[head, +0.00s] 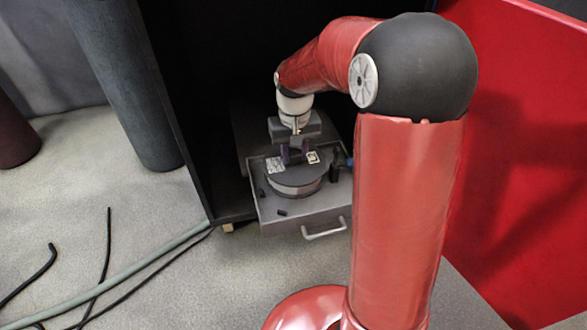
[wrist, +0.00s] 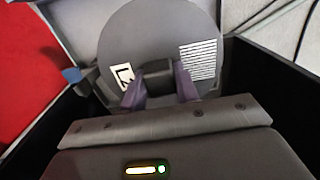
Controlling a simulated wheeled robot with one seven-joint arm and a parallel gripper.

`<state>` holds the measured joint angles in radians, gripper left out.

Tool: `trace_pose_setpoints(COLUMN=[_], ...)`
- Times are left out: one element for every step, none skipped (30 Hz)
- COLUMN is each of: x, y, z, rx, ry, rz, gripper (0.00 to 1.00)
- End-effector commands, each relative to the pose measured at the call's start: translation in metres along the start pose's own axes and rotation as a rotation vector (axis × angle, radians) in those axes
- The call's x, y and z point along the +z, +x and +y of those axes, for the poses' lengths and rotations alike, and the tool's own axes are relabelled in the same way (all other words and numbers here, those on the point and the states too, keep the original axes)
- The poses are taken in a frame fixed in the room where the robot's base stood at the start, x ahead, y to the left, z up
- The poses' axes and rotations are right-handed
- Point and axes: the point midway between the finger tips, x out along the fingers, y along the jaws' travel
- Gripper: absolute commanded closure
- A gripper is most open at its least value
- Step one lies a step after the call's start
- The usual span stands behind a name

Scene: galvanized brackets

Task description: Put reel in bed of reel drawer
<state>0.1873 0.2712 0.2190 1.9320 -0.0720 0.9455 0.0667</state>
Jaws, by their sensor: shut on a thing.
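The reel (head: 297,186) is a dark grey disc with white labels on its top. In the head view it sits in or just above the open drawer (head: 275,223); I cannot tell whether it rests on the drawer's bed. In the wrist view the reel (wrist: 160,37) fills the upper middle. My gripper (head: 295,154) is above the reel. Its two purple fingers are shut on a dark block at the reel's middle, and the gripper (wrist: 160,86) also shows in the wrist view. The bed under the reel is mostly hidden.
The drawer extends from a black cabinet (head: 180,110) and has a light handle (head: 324,229). A dark object with a blue part (head: 341,166) stands right of the reel. Small dark pieces lie in the drawer. A red panel (head: 515,150) is at right; hoses (head: 110,278) cross the floor.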

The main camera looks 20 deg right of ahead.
Motion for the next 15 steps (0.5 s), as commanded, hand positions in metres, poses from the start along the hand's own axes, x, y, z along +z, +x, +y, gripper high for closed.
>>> trace_pose_setpoints(x=[0.000,0.000,0.000,0.000,0.000,0.000,0.000,0.000,0.000,0.000,-0.001,-0.001,-0.001,-0.001,-0.001], y=[0.005,0.009,0.016,0.021,0.026,0.033,0.037,0.041,0.044,0.046,0.048,0.049,0.049,0.049,0.049], z=[0.000,0.000,0.000,0.000,0.000,0.000,0.000,0.000,0.000,0.000,0.000,0.000,0.000,0.000,0.000], rx=[0.000,0.000,0.000,0.000,0.000,0.000,0.000,0.000,0.000,0.000,0.000,0.000,0.000,0.000,0.000], ry=[0.000,0.000,0.000,0.000,0.000,-0.001,-0.001,-0.001,-0.001,-0.001,-0.001,-0.001,0.000,0.000,0.000], rz=[0.000,-0.001,-0.002,-0.001,-0.001,-0.002,-0.002,-0.002,-0.001,0.001,0.002,0.002,0.002,0.003,0.003], gripper=[1.00,1.00,1.00,1.00,1.00,1.00,1.00,1.00,1.00,1.00,1.00,1.00,1.00,1.00,1.00])
